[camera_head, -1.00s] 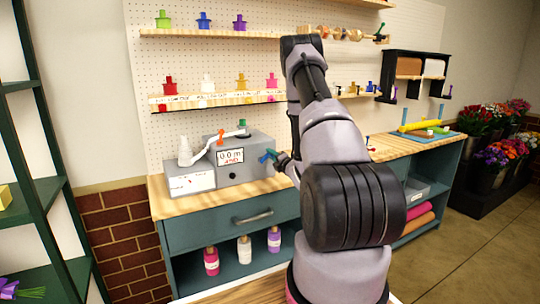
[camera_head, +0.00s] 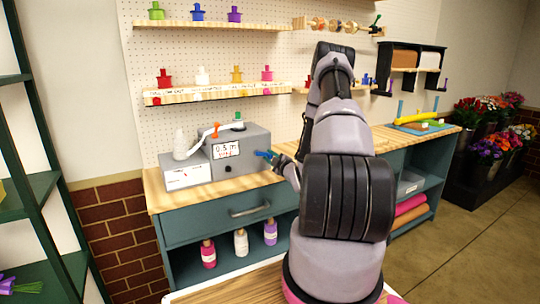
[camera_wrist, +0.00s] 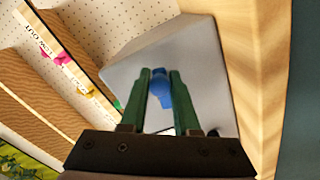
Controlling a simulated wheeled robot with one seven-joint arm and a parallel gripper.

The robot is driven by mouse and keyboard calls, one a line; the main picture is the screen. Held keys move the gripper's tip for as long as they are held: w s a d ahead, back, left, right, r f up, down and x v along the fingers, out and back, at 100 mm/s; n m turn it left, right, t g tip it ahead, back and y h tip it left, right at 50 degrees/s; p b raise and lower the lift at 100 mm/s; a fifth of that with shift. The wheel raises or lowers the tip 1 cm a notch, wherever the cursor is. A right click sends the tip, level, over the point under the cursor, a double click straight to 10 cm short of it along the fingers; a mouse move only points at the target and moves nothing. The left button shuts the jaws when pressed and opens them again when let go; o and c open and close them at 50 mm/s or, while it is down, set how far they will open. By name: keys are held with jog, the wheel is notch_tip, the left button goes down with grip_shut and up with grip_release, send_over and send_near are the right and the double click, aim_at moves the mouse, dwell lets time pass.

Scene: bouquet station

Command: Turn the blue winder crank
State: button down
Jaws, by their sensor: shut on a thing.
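The blue winder crank (camera_wrist: 160,88) sits on the side of the grey winder box (camera_wrist: 205,55) in the wrist view. The green fingers of my gripper (camera_wrist: 160,92) are shut on the crank, one on each side. In the head view the crank (camera_head: 264,154) shows as a small blue piece at the right side of the winder (camera_head: 240,160), with my gripper (camera_head: 272,157) at it. The winder's display reads about 0.5 m. My arm hides part of the bench to the right.
The winder stands on a wooden bench top (camera_head: 215,193). A white spool (camera_head: 180,142) and an orange piece (camera_head: 216,130) are on the winder. A shelf (camera_head: 215,93) with coloured spools hangs behind. A yellow roll (camera_head: 418,117) lies at the bench's far right.

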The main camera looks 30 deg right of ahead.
jog(key=m, duration=0.2)
jog(key=f+m, duration=0.1)
jog(key=m, duration=0.1)
jog(key=a+m, duration=0.1)
jog(key=shift+f+m, duration=0.4)
jog(key=m, duration=0.2)
jog(key=a+f+m, duration=0.1)
jog(key=m, duration=0.1)
jog(key=shift+a, duration=0.2)
jog(key=m, duration=0.1)
jog(key=a+m, duration=0.1)
jog(key=m, duration=0.3)
jog(key=shift+a+f, duration=0.25)
jog(key=shift+a, duration=0.05)
jog(key=m, duration=0.1)
jog(key=a+m, duration=0.1)
jog(key=m, duration=0.1)
jog(key=a+m, duration=0.1)
jog(key=m, duration=0.1)
jog(key=shift+s+r, duration=0.1)
jog(key=shift+r, duration=0.05)
jog(key=shift+m, duration=0.3)
jog(key=c, duration=0.7)
grip_release()
jog(key=shift+s+a, duration=0.1)
jog(key=shift+s, duration=0.05)
